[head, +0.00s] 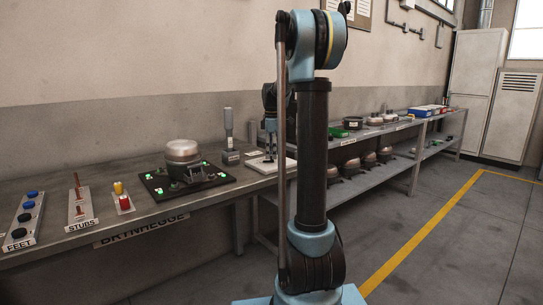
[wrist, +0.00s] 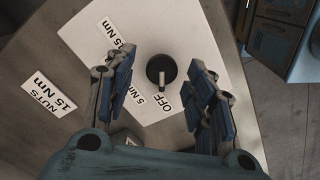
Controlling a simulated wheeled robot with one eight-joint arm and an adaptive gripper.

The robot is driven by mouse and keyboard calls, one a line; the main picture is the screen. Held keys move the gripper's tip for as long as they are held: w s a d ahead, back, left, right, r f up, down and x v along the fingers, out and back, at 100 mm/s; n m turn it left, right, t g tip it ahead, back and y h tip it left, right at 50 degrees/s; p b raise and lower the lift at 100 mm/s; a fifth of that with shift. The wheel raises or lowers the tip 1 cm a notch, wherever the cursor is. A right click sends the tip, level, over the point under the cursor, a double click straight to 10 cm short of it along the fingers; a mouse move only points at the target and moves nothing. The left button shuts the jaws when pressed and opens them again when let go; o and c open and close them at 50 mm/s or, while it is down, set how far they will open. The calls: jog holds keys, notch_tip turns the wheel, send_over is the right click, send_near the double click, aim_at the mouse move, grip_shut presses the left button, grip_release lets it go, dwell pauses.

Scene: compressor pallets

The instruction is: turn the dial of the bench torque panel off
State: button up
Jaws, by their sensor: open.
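The bench torque panel (wrist: 205,28) is a white plate. It carries a round black dial (wrist: 152,72) with a pale bar across it. The bar lies near upright in the wrist view; I cannot tell which end is the pointer. The OFF label (wrist: 165,107) is just below the dial, with a 5 Nm label at lower left and a 15 Nm label (wrist: 117,33) at upper left. My gripper (wrist: 162,68) is open, its fingers on either side of the dial in the picture; contact is not clear. In the head view the panel (head: 260,167) is partly hidden by my arm.
A NUTS 15 Nm label (wrist: 49,92) lies beside the panel. Clear floor lies at right.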

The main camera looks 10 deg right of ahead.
notch_tip(320, 180, up, 11)
dwell(0.4)
jog(key=s+f+m+t, duration=0.1)
jog(key=s+f+m, duration=0.35)
jog(key=s, duration=0.55)
jog(key=s+f+m, duration=0.3)
jog(key=s+f, duration=0.3)
jog(key=s, duration=0.4)
jog(key=s+f+m+t, duration=0.1)
jog(key=s+f+m, duration=0.3)
jog(key=s, duration=0.7)
jog(key=s+f+m, duration=0.3)
jog(key=s+f, duration=0.6)
jog(key=f, duration=0.3)
jog(key=shift+a+f, duration=0.3)
jog(key=shift+a, duration=0.15)
jog(key=shift+w+f, duration=0.2)
jog(key=shift+w, duration=0.3)
